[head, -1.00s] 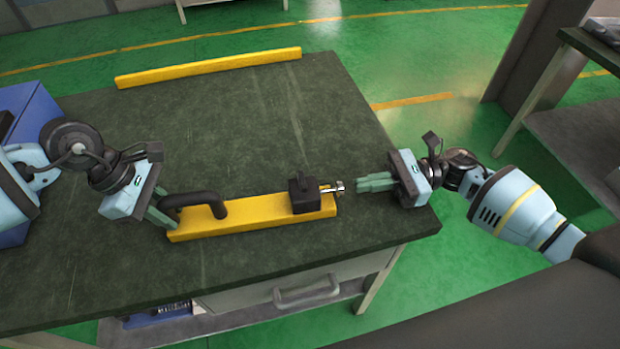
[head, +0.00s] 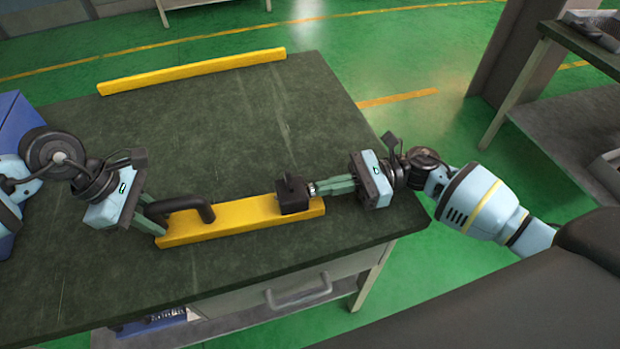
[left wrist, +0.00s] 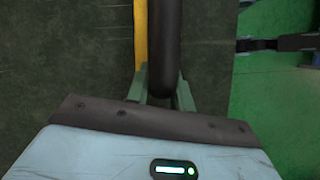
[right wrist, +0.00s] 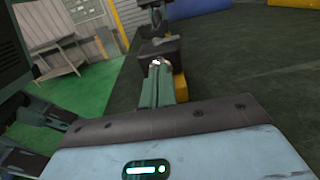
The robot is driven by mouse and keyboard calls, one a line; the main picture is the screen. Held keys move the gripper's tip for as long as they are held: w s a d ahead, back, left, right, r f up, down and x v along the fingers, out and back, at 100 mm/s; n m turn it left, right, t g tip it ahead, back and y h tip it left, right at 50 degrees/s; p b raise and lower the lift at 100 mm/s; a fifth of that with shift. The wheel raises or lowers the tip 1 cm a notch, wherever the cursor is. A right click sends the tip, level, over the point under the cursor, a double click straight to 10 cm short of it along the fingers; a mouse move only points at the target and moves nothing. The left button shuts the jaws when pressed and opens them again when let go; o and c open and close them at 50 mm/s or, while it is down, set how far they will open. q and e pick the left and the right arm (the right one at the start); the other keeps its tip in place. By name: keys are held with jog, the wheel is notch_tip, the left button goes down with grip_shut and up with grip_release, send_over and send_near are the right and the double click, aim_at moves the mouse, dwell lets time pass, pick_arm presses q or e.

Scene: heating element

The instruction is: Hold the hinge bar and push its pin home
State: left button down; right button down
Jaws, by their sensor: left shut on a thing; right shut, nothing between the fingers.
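The yellow hinge bar (head: 238,218) lies on the dark workbench (head: 230,130) near its front edge. It has a black handle (head: 182,205) at its left end and a black block (head: 293,194) at its right end. The silver pin (head: 312,189) shows only a short stub at the block's right side. My left gripper (head: 143,219) is shut on the handle, which also shows between its fingers in the left wrist view (left wrist: 165,60). My right gripper (head: 325,187) is shut and empty, its fingertips at the pin's outer end, touching or nearly so.
A second yellow bar (head: 190,71) lies along the bench's back edge. A blue box (head: 25,130) stands at the far left. The middle of the bench is clear. A drawer handle (head: 298,290) is below the front edge, and a grey shelf unit (head: 580,130) stands at the right.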

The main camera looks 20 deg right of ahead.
pick_arm(q)
jog(key=shift+s+d, duration=0.1)
jog(key=shift+d, duration=0.15)
pick_arm(e)
jog(key=shift+s+a, duration=0.1)
jog(key=shift+a, duration=0.05)
jog(key=shift+d, duration=0.2)
pick_arm(q)
jog(key=shift+a, duration=0.15)
pick_arm(e)
jog(key=d, duration=1.4)
jog(key=shift+s, duration=0.4)
pick_arm(q)
jog(key=c, duration=1.1)
grip_release()
jog(key=shift+c, duration=0.2)
pick_arm(e)
jog(key=shift+a, duration=0.1)
pick_arm(q)
jog(key=shift+r, duration=0.15)
jog(key=v, duration=1.2)
jog(key=shift+a, duration=0.1)
